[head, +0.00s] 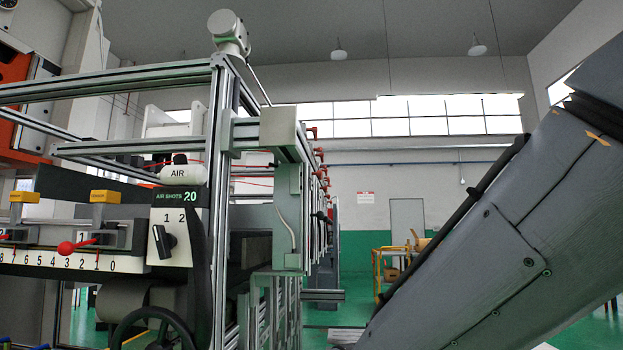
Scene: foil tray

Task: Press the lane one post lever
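Several small red-handled levers (313,130) stick out from the aluminium posts of the frame in the middle, one behind another going away. I cannot tell which one belongs to lane one. The nearest red handle sits at the top beside the pale post block (278,130). A grey arm link, which looks like mine, fills the right side. My gripper is not in view, so its distance from the levers and its opening do not show.
A machine panel marked AIR SHOTS 20 (178,195) has a black selector knob (165,241) below 1 and 2. A red ball lever (66,247) stands over a numbered scale. A black handwheel (155,325) is below. Green floor and a yellow-railed cart (390,262) lie beyond.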

